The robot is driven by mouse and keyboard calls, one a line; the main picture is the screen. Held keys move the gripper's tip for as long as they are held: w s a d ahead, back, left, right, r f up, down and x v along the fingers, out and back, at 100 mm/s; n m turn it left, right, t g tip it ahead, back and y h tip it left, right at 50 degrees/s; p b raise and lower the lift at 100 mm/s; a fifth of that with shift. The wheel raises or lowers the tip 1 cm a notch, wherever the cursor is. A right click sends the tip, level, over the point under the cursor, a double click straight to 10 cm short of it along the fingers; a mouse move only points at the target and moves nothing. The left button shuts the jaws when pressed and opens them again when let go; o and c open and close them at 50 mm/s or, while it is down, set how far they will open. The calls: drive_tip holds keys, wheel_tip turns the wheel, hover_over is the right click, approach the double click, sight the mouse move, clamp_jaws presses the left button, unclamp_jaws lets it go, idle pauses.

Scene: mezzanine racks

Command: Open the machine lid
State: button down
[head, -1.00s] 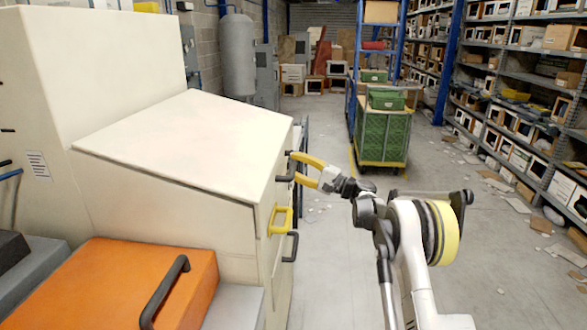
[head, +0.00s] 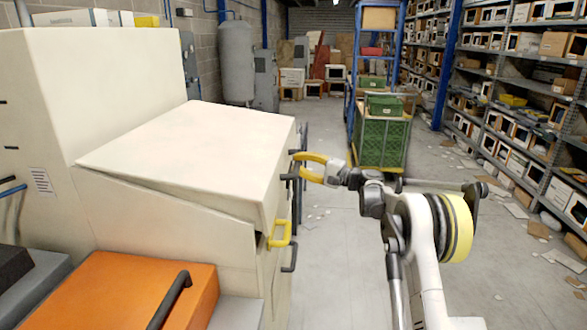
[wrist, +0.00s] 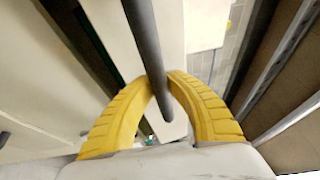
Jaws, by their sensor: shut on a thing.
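The cream machine (head: 110,60) fills the left of the head view, with its broad sloped lid (head: 190,150) in front of a taller rear block. A narrow dark gap shows under the lid's near front corner, so the lid looks slightly raised. A dark bar handle (head: 289,177) sits at the lid's front edge. My gripper (head: 298,167) has yellow curved fingers and is shut on this handle. In the wrist view the dark bar (wrist: 146,40) passes between the two fingertips (wrist: 167,80). Part of the handle is hidden by the fingers.
A yellow handle (head: 280,234) and a dark handle (head: 290,254) stick out below on the machine's front. An orange box (head: 110,285) stands at lower left. A green crate cart (head: 381,140) stands behind my gripper.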

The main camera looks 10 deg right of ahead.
wheel_tip(320, 180, up, 26)
drive_tip(key=n+g+h+p, duration=0.2)
drive_tip(key=g+h+p, duration=0.15)
drive_tip(key=p, duration=1.45)
drive_tip(key=w+a+r+h+p, duration=0.1)
drive_tip(key=a+r+p, duration=0.3)
drive_tip(key=r+p, duration=0.4)
drive_tip(key=w+a+r+h+p, duration=0.1)
drive_tip(key=a+r+p, duration=0.3)
drive_tip(key=r+p, duration=0.4)
drive_tip(key=shift+w+r+h, duration=0.3)
drive_tip(key=shift+r+h, duration=0.15)
drive_tip(key=shift+r, duration=0.7)
drive_tip(key=shift+a+g, duration=0.1)
drive_tip(key=shift+g, duration=0.15)
drive_tip(key=c, duration=1.3)
unclamp_jaws()
drive_tip(key=v, duration=1.2)
